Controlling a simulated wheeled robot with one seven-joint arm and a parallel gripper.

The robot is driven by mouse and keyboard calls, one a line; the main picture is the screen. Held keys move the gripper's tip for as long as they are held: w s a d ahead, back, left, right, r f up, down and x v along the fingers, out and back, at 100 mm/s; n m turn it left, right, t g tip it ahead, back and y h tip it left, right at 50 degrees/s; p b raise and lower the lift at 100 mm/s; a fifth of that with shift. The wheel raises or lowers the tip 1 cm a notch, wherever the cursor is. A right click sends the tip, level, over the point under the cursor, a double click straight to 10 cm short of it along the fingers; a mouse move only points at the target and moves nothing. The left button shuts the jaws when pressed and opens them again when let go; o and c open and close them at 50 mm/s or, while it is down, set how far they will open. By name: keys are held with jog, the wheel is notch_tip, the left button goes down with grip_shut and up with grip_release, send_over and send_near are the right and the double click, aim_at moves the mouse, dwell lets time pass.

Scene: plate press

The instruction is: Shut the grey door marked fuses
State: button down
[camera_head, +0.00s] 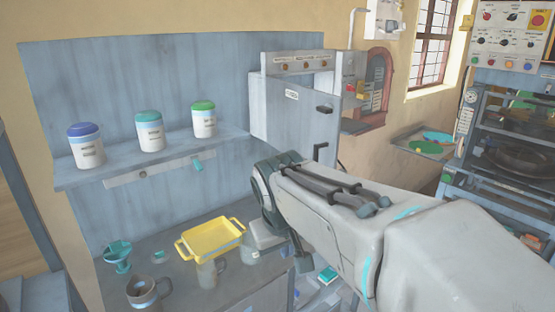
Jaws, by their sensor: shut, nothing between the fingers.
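The grey door marked fuses (303,128) is in the middle of the view, on a grey wall cabinet right of the shelf. It is a flat panel with a small white label near its upper left and a dark handle (324,109) near its right edge. I cannot tell how far the door stands from the cabinet. A small black bracket-like part (320,153) shows at its lower right; I cannot tell what it belongs to. My white arm reaches in from the lower right and covers the area below the door. I cannot make out my gripper's fingers.
A shelf (120,176) left of the cabinet bears jars with blue, teal and green lids. Below, a counter holds a yellow tray (185,246), mugs and a teal funnel (118,256). A rack (468,120) with a control panel stands at the right.

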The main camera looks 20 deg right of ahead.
jog(key=w+d+r+t+h+p, duration=0.2)
jog(key=w+d+r+h, duration=0.15)
jog(key=w+r, duration=0.9)
jog(key=w+d+f+p, duration=0.3)
jog(key=w+d+f, duration=0.1)
jog(key=d, duration=0.4)
jog(key=shift+d+f+y, duration=0.15)
jog(key=shift+f+y, duration=0.2)
jog(key=shift+f, duration=0.4)
